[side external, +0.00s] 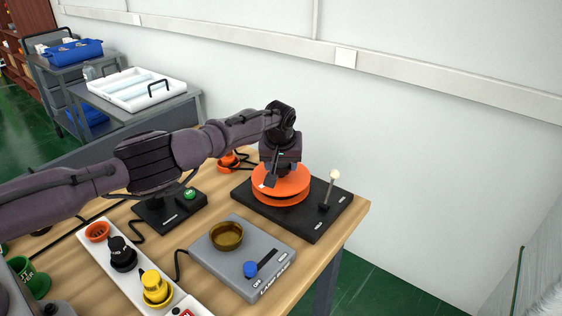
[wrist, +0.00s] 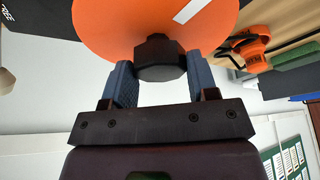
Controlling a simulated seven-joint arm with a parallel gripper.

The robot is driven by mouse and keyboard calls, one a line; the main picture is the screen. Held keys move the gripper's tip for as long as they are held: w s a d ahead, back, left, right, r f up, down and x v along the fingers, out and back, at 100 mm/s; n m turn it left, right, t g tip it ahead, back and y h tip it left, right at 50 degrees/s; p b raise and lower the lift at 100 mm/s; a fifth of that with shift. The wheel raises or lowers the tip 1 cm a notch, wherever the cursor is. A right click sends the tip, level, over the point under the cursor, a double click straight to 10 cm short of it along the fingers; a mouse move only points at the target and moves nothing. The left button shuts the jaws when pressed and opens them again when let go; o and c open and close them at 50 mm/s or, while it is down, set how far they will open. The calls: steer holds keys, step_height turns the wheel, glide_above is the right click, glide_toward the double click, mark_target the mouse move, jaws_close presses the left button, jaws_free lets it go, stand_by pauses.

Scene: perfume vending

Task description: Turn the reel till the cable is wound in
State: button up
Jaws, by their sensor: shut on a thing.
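The orange reel (side external: 283,187) lies flat on a black base (side external: 310,225) near the table's far right corner. Its orange face (wrist: 120,25) with a white stripe fills the top of the wrist view. My gripper (wrist: 160,75) is shut on the knob, one blue-grey finger on each side. In the side view my gripper (side external: 272,170) points down over the reel and hides the knob. A dark cable (side external: 248,156) shows by an orange piece (side external: 228,162) left of the reel; how much is wound is hidden.
A white-knobbed lever (side external: 334,176) stands on the base, right of the reel. A grey device (side external: 240,262) with a brown bowl (side external: 227,236) and blue slider knob is in front. A black box (side external: 170,211) with a green button and a white tray (side external: 130,262) stand to the left.

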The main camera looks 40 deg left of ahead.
steer(key=shift+r+m+t+h, duration=0.15)
steer(key=shift+m+h, duration=0.35)
steer(key=shift+m, duration=0.75)
steer(key=shift+f+m+t+h, duration=0.1)
steer(key=shift+m+t+h, duration=0.3)
steer(key=shift+m, duration=1.15)
steer(key=o, duration=1.3)
steer(key=shift+c, duration=0.2)
steer(key=v, duration=0.7)
steer(key=shift+r, duration=0.3)
